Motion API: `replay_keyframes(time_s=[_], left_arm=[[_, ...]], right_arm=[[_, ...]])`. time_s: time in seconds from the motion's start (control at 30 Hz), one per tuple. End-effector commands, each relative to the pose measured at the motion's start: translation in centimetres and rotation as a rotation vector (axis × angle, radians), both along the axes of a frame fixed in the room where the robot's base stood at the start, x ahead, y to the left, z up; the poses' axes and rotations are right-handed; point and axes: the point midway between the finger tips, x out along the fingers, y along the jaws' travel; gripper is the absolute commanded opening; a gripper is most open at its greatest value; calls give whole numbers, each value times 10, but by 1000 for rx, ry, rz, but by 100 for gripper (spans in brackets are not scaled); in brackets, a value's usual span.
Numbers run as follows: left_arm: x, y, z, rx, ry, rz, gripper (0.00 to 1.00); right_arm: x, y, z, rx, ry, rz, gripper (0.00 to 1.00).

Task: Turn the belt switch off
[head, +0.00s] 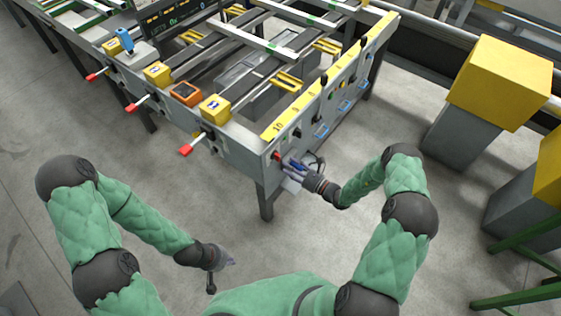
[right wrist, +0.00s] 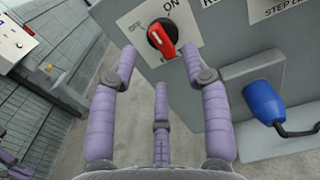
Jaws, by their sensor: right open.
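The belt switch (right wrist: 162,38) is a red rotary handle on a black round base, on a white plate on the grey table end. "ON" is printed above it and "OFF" to its left. Its handle slants from upper left to lower right; which label it points to I cannot tell. In the head view the red switch (head: 277,156) is small, near the table corner. My right gripper (right wrist: 159,70) is open and empty, its fingertips just below the switch on either side, seemingly not touching it. My left gripper (head: 226,262) hangs low, away from the table; its finger opening is unclear.
A blue plug (right wrist: 263,101) with a black cable sticks out of a grey box right of my right gripper. Red-tipped levers (head: 186,150) project from the table's front side. Yellow-topped grey boxes (head: 500,80) stand at right. Floor left of the table is clear.

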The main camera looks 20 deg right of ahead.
Motion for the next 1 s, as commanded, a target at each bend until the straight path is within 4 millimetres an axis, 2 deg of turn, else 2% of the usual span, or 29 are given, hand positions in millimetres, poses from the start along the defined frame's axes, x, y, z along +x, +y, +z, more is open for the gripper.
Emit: replay_keyframes(time_s=[0.1,0.3,0.7,0.73,0.9,1.0], left_arm=[[0,0,-6,0,0,0,0],[0,0,-10,0,0,0,0],[0,0,-11,0,0,0,0],[0,0,-11,0,0,0,0],[0,0,-11,0,0,0,0],[0,0,-11,0,0,0,0]], right_arm=[[16,14,-1,0,-2,3,48],[34,27,-1,-1,-1,2,48],[40,31,0,-1,1,1,48],[40,31,0,-1,1,1,45],[39,31,0,-1,1,1,0],[39,31,0,-1,1,1,0]])
